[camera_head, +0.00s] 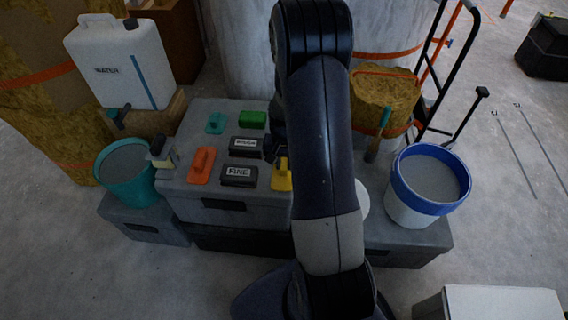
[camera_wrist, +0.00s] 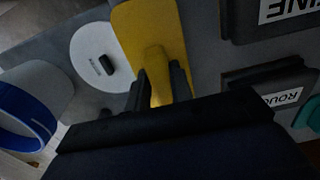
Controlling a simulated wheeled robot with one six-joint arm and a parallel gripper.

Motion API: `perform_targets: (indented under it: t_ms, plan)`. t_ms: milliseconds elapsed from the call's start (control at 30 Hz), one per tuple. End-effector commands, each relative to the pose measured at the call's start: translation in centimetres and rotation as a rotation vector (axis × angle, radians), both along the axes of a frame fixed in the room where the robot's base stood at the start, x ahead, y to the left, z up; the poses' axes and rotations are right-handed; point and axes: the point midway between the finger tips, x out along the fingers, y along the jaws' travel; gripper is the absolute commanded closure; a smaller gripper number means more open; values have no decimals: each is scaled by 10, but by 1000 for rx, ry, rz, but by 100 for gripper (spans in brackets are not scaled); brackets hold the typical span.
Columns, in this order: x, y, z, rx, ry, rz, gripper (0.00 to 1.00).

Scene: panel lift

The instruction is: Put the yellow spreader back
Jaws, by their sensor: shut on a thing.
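The yellow spreader (camera_head: 283,176) is at the right part of the grey case top (camera_head: 215,109), partly hidden behind my arm in the head view. In the wrist view the yellow spreader (camera_wrist: 150,30) shows as a flat yellow plate with a raised handle. My gripper (camera_wrist: 158,88) has its two dark fingers on either side of that handle and is shut on it. The spreader's plate looks flat against or very close to the case top; I cannot tell if it touches. In the head view my fingers are mostly hidden by my arm.
An orange float (camera_head: 201,166), a FINE block (camera_head: 239,176), a ROUGH block (camera_head: 246,147), a green block (camera_head: 253,119) and a teal spreader (camera_head: 215,123) lie close by on the case. A white disc (camera_wrist: 97,57) lies beside it. A blue-rimmed bucket (camera_head: 430,180) stands right, a teal bucket (camera_head: 127,172) left.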

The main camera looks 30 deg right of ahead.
Motion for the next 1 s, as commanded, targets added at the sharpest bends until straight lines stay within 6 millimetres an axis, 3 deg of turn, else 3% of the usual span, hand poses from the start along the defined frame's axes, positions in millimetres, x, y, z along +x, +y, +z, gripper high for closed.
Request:
perform_targets:
  t_ms: [367, 400, 633, 1000]
  plan:
    - [0, 0, -8, -1, -2, 0, 100]
    - [0, 0, -8, -1, -1, 0, 78]
    - [0, 0, -7, -1, -1, 0, 59]
    - [0, 0, -1, -1, -2, 0, 57]
